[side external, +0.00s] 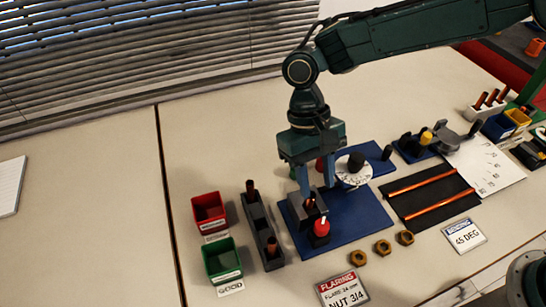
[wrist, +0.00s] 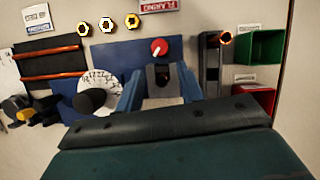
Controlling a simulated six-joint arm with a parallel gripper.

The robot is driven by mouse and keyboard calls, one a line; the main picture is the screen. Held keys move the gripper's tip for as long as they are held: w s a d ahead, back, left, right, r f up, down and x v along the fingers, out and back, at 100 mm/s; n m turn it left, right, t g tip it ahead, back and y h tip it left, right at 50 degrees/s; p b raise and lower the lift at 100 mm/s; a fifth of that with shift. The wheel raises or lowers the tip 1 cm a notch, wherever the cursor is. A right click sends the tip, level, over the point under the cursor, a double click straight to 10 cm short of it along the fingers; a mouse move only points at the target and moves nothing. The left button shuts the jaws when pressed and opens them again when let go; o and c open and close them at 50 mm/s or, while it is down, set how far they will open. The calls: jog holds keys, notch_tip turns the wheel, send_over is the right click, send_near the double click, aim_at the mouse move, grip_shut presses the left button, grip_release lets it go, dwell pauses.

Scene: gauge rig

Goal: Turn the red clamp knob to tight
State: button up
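The red clamp knob (side external: 321,228) stands at the front of a grey clamp block (side external: 309,207) on the blue base plate (side external: 360,222). In the wrist view the knob (wrist: 159,47) shows a pale pointer mark on its red top; I cannot read any tight marking. My gripper (side external: 316,188) points down over the block, behind the knob. In the wrist view its two blue fingers (wrist: 160,88) are spread apart, with the grey block (wrist: 164,80) showing between them. The fingers are apart from the knob. Whether they touch the block is unclear.
A white dial (side external: 352,178) with a black knob stands right of the block. A grey rack (side external: 262,228) with copper pieces, a red bin (side external: 208,211) and a green bin (side external: 221,260) stand left. Several brass nuts (side external: 383,247) lie in front.

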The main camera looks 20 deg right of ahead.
jog(key=shift+v, duration=2)
jog(key=shift+s, duration=0.1)
jog(key=n+t, duration=0.4)
jog(key=n, duration=1.4)
send_over(322, 225)
jog(key=shift+r+y, duration=0.3)
jog(key=shift+r, duration=0.2)
jog(key=shift+f, duration=0.1)
notch_tip(322, 225, down, 14)
jog(key=shift+r, duration=0.15)
jog(key=shift+c, duration=0.2)
jog(key=c, duration=0.7)
